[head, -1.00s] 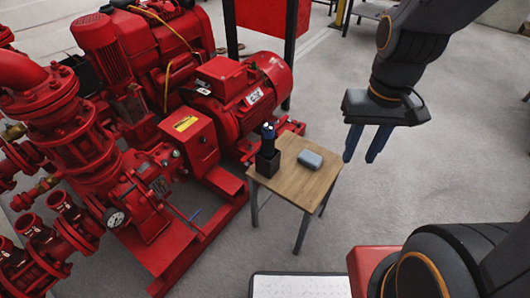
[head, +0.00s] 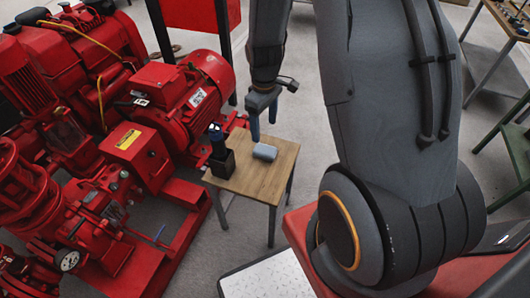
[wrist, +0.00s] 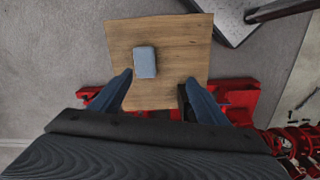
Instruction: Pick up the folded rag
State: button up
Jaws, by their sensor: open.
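The folded rag (head: 265,152) is a small blue-grey pad lying flat on a small wooden table (head: 252,184). In the wrist view the rag (wrist: 145,62) lies on the wooden top (wrist: 180,45), ahead of the fingertips and a little left of the middle between them. My gripper (head: 263,128) is above the back part of the table, near the rag, with its blue fingers pointing down. In the wrist view my gripper (wrist: 155,84) is open, with nothing between its two fingers.
A black holder (head: 220,163) with a dark bottle-like item stands on the table's left side, close to the rag. The red pumpset (head: 110,130) is left of the table. A white-topped surface (head: 270,275) is in front. Grey floor is open behind the table.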

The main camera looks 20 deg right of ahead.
aim_at(270, 151)
jog(key=w+d+f, duration=0.1)
jog(key=f, duration=0.2)
jog(key=d+f+n, duration=0.1)
jog(key=f, duration=0.2)
jog(key=w+d+f+n, duration=0.1)
jog(key=f, duration=0.2)
jog(key=shift+w+d+f, duration=0.1)
jog(key=shift+w+f, duration=0.05)
jog(key=shift+w, duration=0.2)
jog(key=shift+w+d+f+p, duration=0.1)
jog(key=shift+f+p, duration=0.1)
jog(key=shift+f, duration=1.7)
jog(key=shift+d+f+p, duration=0.1)
jog(key=shift+f+p, duration=0.05)
jog(key=shift+f, duration=1.7)
jog(key=c, duration=0.9)
